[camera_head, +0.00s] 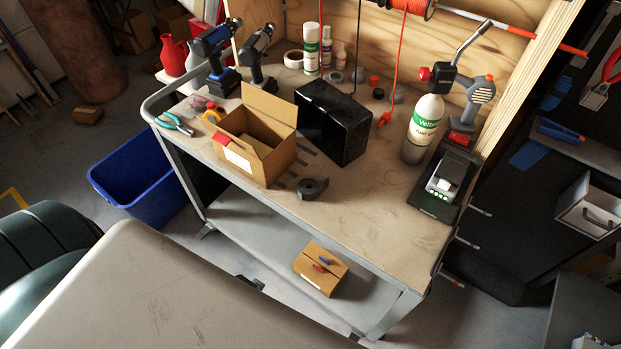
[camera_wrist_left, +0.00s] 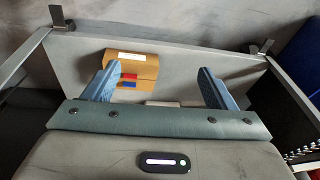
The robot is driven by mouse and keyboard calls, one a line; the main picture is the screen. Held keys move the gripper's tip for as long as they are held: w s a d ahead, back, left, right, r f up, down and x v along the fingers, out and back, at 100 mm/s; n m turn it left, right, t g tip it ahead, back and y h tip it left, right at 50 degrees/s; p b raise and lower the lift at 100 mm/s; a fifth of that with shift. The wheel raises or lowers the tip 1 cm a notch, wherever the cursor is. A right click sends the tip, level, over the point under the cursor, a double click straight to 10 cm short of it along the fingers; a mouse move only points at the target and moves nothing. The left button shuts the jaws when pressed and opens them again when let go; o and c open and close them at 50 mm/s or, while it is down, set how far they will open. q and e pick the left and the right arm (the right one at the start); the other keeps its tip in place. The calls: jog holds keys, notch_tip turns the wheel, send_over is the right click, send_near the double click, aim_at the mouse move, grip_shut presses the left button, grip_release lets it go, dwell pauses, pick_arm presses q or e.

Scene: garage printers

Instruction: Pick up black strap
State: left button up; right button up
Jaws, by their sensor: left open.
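A dark coiled item (camera_head: 313,188), which looks like the black strap, lies on the cart's worktop (camera_head: 385,205) near its front edge. It sits in front of the black box and right of the open carton. I do not see it in the left wrist view. My left gripper (camera_wrist_left: 157,72) is open, its two blue fingers apart with nothing held between them. It points at the cart's lower shelf (camera_wrist_left: 190,62), with a closed cardboard box (camera_wrist_left: 140,60) beyond the fingers. My right gripper is not in view.
Two drills (camera_head: 218,58) stand behind. The closed box (camera_head: 315,279) lies on the lower shelf. A blue bin (camera_head: 135,190) stands left of the cart.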

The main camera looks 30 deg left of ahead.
pick_arm(q)
jog(key=w+d+r+p, duration=0.1)
jog(key=w+r+p, duration=0.15)
jog(key=r, duration=1.05)
jog(key=w+d+r+p, duration=0.15)
jog(key=r+p, duration=0.25)
jog(key=r, duration=0.8)
notch_tip(320, 180, up, 14)
jog(key=m+g+p, duration=0.1)
jog(key=g+p, duration=0.1)
send_over(310, 185)
jog(key=shift+h, duration=0.4)
jog(key=f, duration=0.5)
jog(key=shift+d+f, duration=0.25)
jog(key=shift+d, duration=0.1)
jog(key=f+p, duration=0.2)
jog(key=f, duration=0.1)
jog(key=f+p, duration=0.1)
jog(key=shift+s+a+f, duration=0.1)
jog(key=shift+a+f, duration=0.2)
jog(key=shift+a, duration=0.1)
jog(key=shift+f, duration=0.45)
jog(key=c, duration=1.2)
jog(key=shift+r, duration=0.1)
